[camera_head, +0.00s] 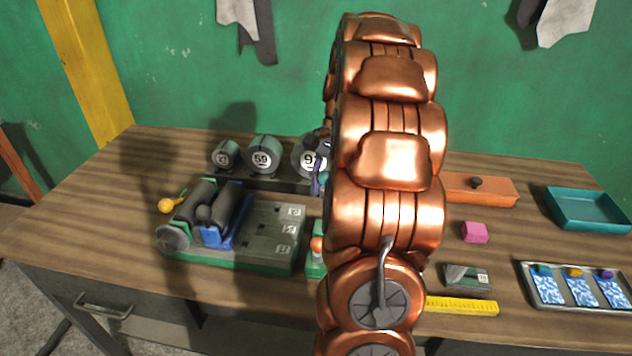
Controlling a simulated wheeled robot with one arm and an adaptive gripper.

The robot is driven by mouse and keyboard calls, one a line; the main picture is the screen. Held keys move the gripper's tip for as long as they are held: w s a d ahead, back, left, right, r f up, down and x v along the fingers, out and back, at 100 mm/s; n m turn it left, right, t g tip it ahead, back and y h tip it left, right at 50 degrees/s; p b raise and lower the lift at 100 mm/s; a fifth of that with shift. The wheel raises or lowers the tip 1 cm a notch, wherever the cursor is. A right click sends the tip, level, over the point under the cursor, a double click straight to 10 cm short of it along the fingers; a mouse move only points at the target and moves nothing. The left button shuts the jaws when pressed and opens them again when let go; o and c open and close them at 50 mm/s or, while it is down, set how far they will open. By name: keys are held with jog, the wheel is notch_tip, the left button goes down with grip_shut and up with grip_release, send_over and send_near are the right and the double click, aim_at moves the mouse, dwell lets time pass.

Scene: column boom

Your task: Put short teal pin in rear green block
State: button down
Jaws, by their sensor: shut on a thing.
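My copper arm stands across the middle of the view and hides most of the work area. A small dark part of my gripper (316,184) shows at the arm's left edge, in front of the row of round weights. The gripper is shut, with a bit of teal (325,177) beside it that looks like the short teal pin; most of it is hidden. A green block (314,265) shows partly at the arm's left edge, with an orange rounded piece (317,244) on it. Any green block behind it is hidden by my arm.
Left, a grey and green fixture (270,232) carries dark cylinders and a blue part. Numbered round weights (263,156) stand behind. Right are an orange box (485,189), teal tray (588,210), pink cube (475,232), yellow ruler (462,306), and metal tray (575,304).

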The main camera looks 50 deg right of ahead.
aim_at(324, 202)
jog(key=shift+f+b, duration=0.85)
jog(key=shift+f, duration=2)
jog(key=shift+s+a, duration=0.15)
jog(key=shift+f+b, duration=0.65)
jog(key=shift+f, duration=1)
jog(key=c, duration=0.7)
grip_release()
jog(key=shift+v, duration=6.05)
